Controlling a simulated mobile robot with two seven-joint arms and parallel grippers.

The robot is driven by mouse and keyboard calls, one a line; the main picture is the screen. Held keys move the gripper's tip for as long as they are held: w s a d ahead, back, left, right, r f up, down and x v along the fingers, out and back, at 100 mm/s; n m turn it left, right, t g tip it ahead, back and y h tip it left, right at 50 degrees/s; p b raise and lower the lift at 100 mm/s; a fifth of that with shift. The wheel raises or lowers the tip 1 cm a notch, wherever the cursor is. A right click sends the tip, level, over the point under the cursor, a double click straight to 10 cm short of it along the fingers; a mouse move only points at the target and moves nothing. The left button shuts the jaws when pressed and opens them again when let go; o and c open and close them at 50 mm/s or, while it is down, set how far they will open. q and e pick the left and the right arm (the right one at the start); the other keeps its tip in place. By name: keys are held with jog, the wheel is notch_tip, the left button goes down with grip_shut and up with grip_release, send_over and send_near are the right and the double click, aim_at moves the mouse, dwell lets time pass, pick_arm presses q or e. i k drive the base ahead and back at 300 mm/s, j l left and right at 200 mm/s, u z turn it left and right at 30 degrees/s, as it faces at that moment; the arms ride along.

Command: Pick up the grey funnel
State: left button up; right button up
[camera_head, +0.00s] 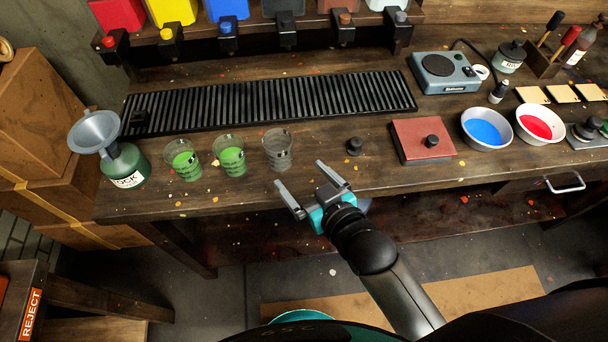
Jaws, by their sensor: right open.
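The grey funnel (95,132) sits at the left end of the workbench. Its wide mouth faces up and its lower part meets the top of a green bottle (125,167) with a white label; its spout is hidden. My right gripper (305,188) is at the bench's front edge, right of the funnel and well apart from it. Its two fingers are spread with nothing between them. My left gripper is not in view.
Two cups with green liquid (184,162) (230,158) and a clear cup (277,152) stand between funnel and gripper. A black slatted grate (270,102) lies behind. A red block (422,142) and bowls of blue (486,130) and red (540,125) are to the right.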

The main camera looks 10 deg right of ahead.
aim_at(97, 131)
jog(key=u, duration=1.25)
